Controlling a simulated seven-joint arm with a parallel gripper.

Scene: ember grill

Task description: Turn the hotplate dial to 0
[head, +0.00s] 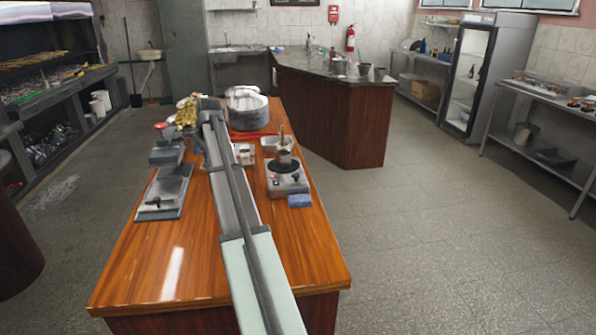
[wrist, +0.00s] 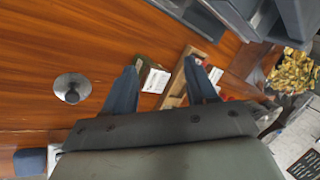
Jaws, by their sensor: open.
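The hotplate (head: 288,183) is a grey box on the wooden counter in the head view, right of my arm. In the head view my arm hides the gripper's fingers. I cannot clearly identify the hotplate or its dial in the wrist view.
A blue sponge (head: 299,201) lies in front of the hotplate. A large round pot (head: 247,112) stands behind, and a grey flat device (head: 162,194) lies left of my arm. The wrist view shows a round metal disc with a knob (wrist: 72,89). The counter's front (head: 165,275) is clear.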

